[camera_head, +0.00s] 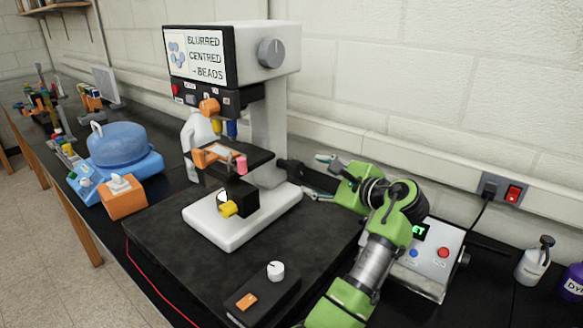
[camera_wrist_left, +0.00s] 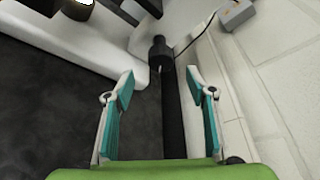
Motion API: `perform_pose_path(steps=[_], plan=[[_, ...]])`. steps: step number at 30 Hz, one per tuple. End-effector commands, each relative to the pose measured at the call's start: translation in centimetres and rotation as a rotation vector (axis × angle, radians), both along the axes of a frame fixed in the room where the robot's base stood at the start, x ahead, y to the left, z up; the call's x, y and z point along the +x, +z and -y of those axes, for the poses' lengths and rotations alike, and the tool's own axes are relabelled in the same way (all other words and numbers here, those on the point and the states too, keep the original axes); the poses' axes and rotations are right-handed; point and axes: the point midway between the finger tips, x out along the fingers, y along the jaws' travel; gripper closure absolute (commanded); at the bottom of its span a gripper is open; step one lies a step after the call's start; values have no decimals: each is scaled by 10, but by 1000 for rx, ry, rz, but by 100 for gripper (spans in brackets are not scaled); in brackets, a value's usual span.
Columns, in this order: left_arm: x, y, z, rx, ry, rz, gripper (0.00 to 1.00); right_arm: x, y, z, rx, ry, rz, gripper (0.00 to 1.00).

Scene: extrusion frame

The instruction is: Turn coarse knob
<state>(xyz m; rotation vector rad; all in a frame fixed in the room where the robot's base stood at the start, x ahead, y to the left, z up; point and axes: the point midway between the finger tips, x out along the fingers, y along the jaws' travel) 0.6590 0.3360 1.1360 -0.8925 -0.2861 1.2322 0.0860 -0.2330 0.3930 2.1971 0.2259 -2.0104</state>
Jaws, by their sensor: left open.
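The white microscope (camera_head: 268,110) stands on a dark mat, and its screen (camera_head: 198,57) reads "BLURRED CENTRED → BEADS". The black coarse knob (camera_head: 291,169) sticks out from the microscope's right side, low down near the stage. In the left wrist view the knob (camera_wrist_left: 160,50) shows beyond the fingertips, roughly centred between them. My left gripper (camera_head: 319,176) is open and empty, just right of the knob and pointing toward it. Its teal-padded fingers also show in the left wrist view (camera_wrist_left: 160,85), apart from the knob. My right gripper is in neither view.
A box with a green display and red button (camera_head: 441,252) stands right of my left arm. A small black box with a white dial (camera_head: 276,270) lies in front. Bottles (camera_head: 534,260) stand far right. The wall runs close behind the knob.

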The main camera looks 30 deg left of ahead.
Motion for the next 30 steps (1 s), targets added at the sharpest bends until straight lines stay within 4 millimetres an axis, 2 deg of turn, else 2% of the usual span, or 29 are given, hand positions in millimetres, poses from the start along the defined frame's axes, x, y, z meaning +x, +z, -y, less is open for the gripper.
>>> perform_pose_path(steps=[1,7,15,21,28,29,30], plan=[[4,0,-12,2,3,-1,49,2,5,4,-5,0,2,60],[18,-12,-51,1,3,-1,49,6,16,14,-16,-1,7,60],[33,-24,-88,0,2,1,49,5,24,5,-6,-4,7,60],[37,-28,-96,-1,0,2,49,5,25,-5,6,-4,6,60],[37,-28,-97,-2,0,3,49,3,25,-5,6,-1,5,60],[37,-28,-97,-2,0,3,54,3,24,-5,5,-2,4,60],[37,-28,-97,-2,0,3,65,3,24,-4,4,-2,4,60]])
